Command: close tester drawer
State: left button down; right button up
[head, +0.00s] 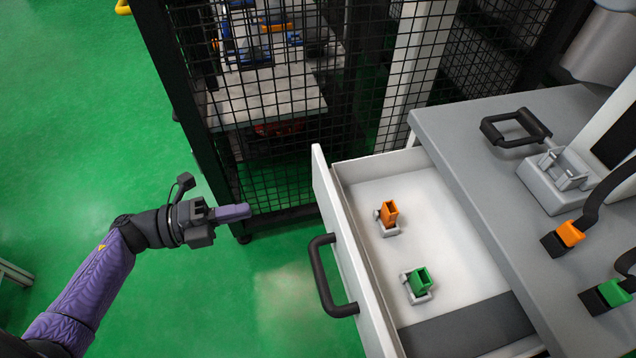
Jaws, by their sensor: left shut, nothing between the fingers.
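The tester drawer (352,262) is pulled out to the left from under the grey tester top (470,150). Its black bar handle (322,278) is on the outer left face of the front panel. Inside the white drawer sit an orange connector piece (389,213) and a green connector piece (420,281), each in a small light holder. My left gripper (248,212) is shut and empty, pointing right. It is above the green floor, left of the drawer front, and apart from the handle. My right gripper is not in view.
A black mesh fence (265,100) stands behind the drawer and the left gripper. On the tester top are a black handle (515,128), a grey fixture (560,178), and orange (570,234) and green (612,293) plugs on cables. The green floor (240,310) left of the drawer is clear.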

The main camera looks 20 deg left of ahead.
aim_at(327, 194)
pick_arm(q)
jog(key=b+x, duration=0.2)
jog(key=x, duration=1)
jog(key=shift+f+b, duration=0.1)
jog(key=shift+b, duration=0.2)
jog(key=shift+d, duration=0.2)
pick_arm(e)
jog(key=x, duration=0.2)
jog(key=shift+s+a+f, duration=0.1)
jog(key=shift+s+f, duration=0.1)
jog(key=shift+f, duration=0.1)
